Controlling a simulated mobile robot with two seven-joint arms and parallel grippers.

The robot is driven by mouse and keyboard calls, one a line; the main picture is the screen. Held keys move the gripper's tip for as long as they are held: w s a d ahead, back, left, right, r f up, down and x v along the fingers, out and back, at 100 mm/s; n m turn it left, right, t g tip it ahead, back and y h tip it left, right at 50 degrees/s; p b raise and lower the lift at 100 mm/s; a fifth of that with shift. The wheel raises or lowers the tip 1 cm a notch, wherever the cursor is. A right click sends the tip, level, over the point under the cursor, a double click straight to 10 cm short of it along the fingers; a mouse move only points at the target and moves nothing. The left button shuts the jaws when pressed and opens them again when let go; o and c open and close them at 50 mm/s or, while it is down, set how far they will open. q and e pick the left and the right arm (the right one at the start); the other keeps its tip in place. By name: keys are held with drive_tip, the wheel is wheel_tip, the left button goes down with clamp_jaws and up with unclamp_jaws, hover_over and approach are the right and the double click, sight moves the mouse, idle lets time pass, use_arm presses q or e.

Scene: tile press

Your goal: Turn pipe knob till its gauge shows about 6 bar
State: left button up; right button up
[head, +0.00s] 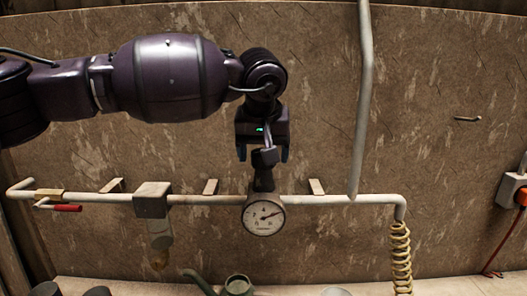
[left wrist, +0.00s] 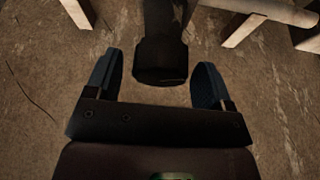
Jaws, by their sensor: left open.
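The pressure gauge (head: 263,215) is a round white dial on the pale wall pipe (head: 325,200). Its needle points right and slightly up; the numbers are too small to read surely. A dark knob (head: 264,182) on a stem stands directly above the dial. My left gripper (head: 263,153) points down over the knob, with its fingers apart. In the left wrist view, the dark knob (left wrist: 160,60) lies between the two blue fingertips (left wrist: 157,80), with a gap visible on each side. My right gripper is not in view.
A red-handled valve (head: 67,208) and a block-shaped fitting (head: 152,200) sit on the pipe to the left. A vertical pipe (head: 363,100) and a coiled yellow hose (head: 401,255) are to the right. A green watering can (head: 238,285) stands below the gauge.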

use_arm(q)
drive_tip(key=shift+r, duration=0.1)
drive_tip(key=v, duration=1)
drive_tip(key=shift+r+b, duration=0.3)
drive_tip(key=shift+b, duration=0.15)
drive_tip(key=shift+s, duration=0.1)
